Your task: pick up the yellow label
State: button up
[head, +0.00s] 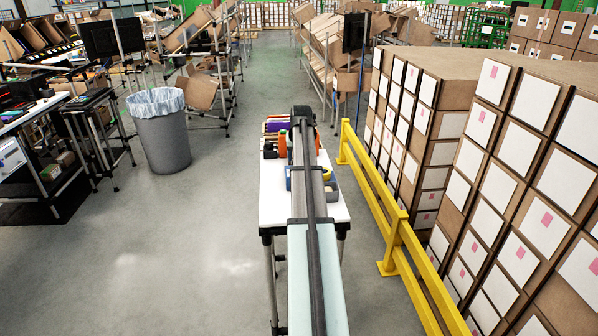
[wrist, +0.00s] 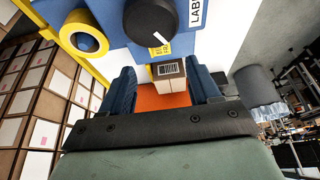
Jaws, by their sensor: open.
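A small yellow label (wrist: 158,49) with dark print shows in the wrist view, on the blue surface just below a black round object (wrist: 150,18) that hides part of it. My gripper (wrist: 163,76) is open, with blue fingers left and right. The yellow label is beyond the fingertips, slightly left of the middle of the gap. A small brown box (wrist: 168,83) with a barcode label appears between the fingers, with no visible contact. In the head view my arm covers much of the table, and I cannot make out the yellow label or the fingertips.
A yellow tape roll (wrist: 84,31) and a white label with black letters (wrist: 197,12) are near the black object. Orange (wrist: 150,101) shows between the fingers. The white table (head: 273,205) stands beside a yellow rail (head: 395,238) and stacked cartons (head: 440,80). Open floor lies left.

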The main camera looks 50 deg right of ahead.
jog(key=shift+x, duration=2.7)
jog(key=shift+a, duration=0.1)
jog(key=c, duration=1)
jog(key=shift+r, duration=0.1)
